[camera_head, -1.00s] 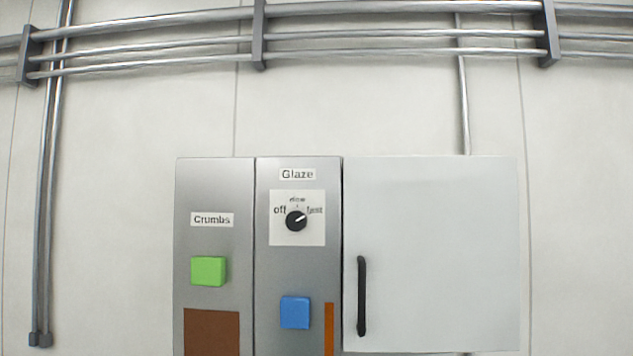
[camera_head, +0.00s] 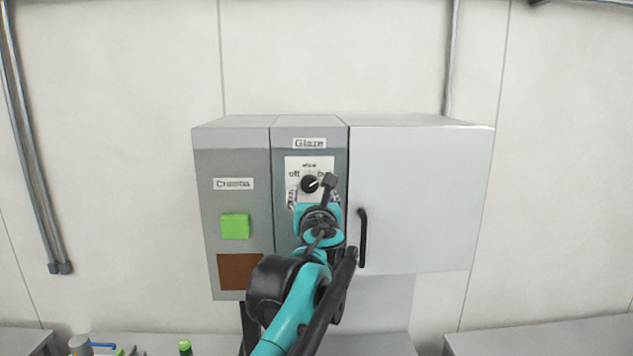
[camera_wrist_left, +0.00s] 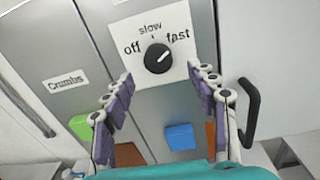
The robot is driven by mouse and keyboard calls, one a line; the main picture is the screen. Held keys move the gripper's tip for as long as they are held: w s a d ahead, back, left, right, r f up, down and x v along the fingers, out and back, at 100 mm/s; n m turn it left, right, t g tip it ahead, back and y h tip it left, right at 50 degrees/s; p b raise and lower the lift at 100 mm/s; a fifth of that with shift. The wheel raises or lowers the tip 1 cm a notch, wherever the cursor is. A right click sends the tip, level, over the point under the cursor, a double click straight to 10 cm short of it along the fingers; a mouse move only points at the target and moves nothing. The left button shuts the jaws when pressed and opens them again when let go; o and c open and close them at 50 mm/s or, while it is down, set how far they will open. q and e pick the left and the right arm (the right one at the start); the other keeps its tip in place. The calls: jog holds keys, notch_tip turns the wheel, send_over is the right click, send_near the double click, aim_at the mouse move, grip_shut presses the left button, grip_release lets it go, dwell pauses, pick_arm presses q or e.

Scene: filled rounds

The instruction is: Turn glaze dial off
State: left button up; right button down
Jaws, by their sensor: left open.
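The glaze dial (camera_head: 310,184) is a round black knob on a white plate marked off, slow and fast, under the Glaze label (camera_head: 309,143). In the left wrist view the dial (camera_wrist_left: 158,58) has a white pointer line aimed up and right, toward fast. My left gripper (camera_wrist_left: 162,85) is open, its purple-padded fingers apart on either side below the dial, with nothing between them. In the head view my left gripper (camera_head: 312,194) is in front of the Glaze panel, and my teal and black arm hides the panel's lower part. My right gripper is not in view.
Left of the Glaze panel is the Crumbs panel with a green button (camera_head: 235,226) and a brown window (camera_head: 238,271). A blue button (camera_wrist_left: 180,137) is below the dial. A white cabinet door with a black handle (camera_head: 363,238) is at the right. Counters run below.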

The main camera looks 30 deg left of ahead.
aim_at(310, 187)
pick_arm(q)
jog(key=p+x, duration=0.1)
jog(key=x, duration=0.4)
jog(key=shift+w+a, duration=0.2)
jog(key=shift+a, duration=0.05)
jog(key=c, duration=1.2)
